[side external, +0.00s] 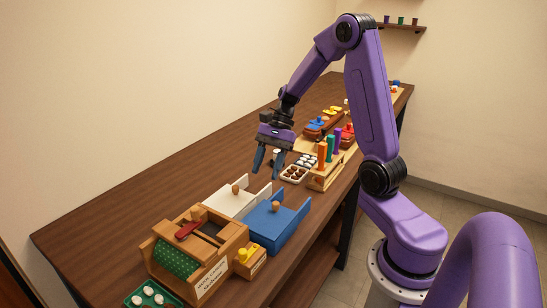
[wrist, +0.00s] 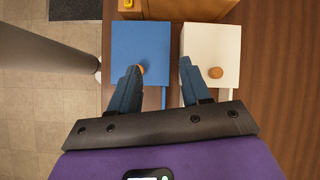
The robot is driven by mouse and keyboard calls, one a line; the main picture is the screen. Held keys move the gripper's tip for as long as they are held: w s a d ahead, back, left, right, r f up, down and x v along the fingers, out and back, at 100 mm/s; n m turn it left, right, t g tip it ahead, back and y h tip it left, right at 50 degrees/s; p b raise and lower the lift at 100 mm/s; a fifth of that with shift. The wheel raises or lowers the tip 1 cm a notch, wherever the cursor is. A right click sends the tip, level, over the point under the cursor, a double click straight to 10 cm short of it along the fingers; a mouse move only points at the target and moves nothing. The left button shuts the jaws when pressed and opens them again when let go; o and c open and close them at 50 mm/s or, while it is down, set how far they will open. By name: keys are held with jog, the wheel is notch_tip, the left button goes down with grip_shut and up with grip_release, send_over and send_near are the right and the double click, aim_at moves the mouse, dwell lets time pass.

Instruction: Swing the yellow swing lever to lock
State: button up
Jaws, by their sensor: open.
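A yellow piece (side external: 244,254) with a rounded top is on a small wooden block at the front right of a wooden box (side external: 208,252). It looks like the yellow swing lever, but its shape and lock position are too small to read. A bit of yellow (wrist: 127,4) also shows at the top edge of the wrist view, partly cut off. My gripper (side external: 267,174) is open and empty, pointing down above the table, behind the trays and well apart from the yellow piece. In the wrist view its fingers (wrist: 160,70) are spread, with the trays beyond them.
A blue tray (side external: 283,234) and a white tray (side external: 226,202), each with an orange-brown knob, stand between my gripper and the box. Colored pegs (side external: 330,149) stand behind. The table's left side is clear.

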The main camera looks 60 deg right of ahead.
jog(key=w+d+m+t, duration=0.2)
jog(key=d+m, duration=0.2)
jog(key=d, duration=0.2)
jog(key=shift+f+m+y, duration=0.3)
jog(key=shift+f+y, duration=0.1)
jog(key=s+a+r+n+g+h, duration=0.1)
jog(key=s+a+n+g+h, duration=0.1)
jog(key=s+a+n, duration=0.45)
jog(key=s+a+r+n+g+h, duration=0.1)
jog(key=s+a+n+g+h, duration=0.15)
jog(key=a+n, duration=0.6)
jog(key=s+a+r+n+t+h, duration=0.1)
jog(key=s+a+n, duration=0.1)
jog(key=s+n, duration=0.6)
jog(key=s+a+n+t+h, duration=0.2)
jog(key=s+n, duration=0.6)
jog(key=n, duration=0.1)
jog(key=shift+a+r+n, duration=0.15)
jog(key=shift+r+n, duration=0.25)
